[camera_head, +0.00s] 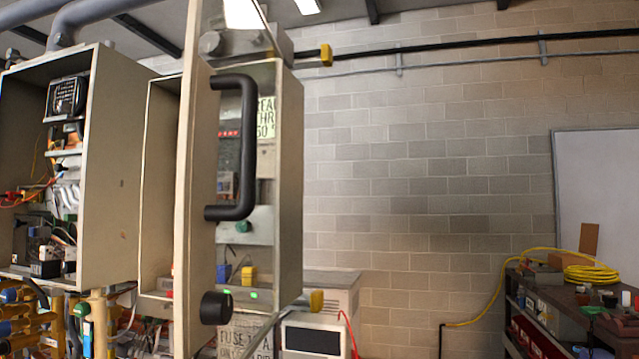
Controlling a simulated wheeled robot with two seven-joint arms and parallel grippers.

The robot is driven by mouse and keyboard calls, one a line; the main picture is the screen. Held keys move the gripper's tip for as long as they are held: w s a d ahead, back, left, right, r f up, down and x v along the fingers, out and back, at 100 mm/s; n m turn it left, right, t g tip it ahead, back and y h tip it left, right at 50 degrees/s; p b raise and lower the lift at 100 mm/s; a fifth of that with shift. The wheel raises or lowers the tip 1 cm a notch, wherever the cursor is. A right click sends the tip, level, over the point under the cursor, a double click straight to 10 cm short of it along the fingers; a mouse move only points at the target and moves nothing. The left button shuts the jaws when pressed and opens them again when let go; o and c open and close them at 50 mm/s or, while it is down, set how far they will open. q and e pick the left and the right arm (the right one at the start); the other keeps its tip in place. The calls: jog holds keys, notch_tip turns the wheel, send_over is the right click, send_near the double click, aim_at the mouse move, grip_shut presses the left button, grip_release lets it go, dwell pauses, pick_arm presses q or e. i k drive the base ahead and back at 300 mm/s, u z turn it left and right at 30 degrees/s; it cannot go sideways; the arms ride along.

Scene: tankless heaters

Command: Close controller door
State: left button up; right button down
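The controller door (196,190) is a tall beige panel, seen almost edge-on and standing open toward me. A black bar handle (246,150) is on its right-hand face, with a black round knob (215,307) below. Behind it is the beige controller box (290,180), its inside partly showing. Inside I see a label with cut-off text (266,118), a blue part (223,273) and a yellow part (249,275). The door hides part of the box. Neither of my grippers is in view.
Another open beige box (115,170) with wiring stands at left, pipes below it. A white unit (330,300) stands low behind the controller box. A cluttered dark shelf (560,310) with a yellow hose (590,273) is at right. Brick wall lies between.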

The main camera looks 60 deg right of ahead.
aim_at(197, 213)
jog(key=z, duration=1.6)
jog(key=i, duration=0.5)
jog(key=z, duration=1.15)
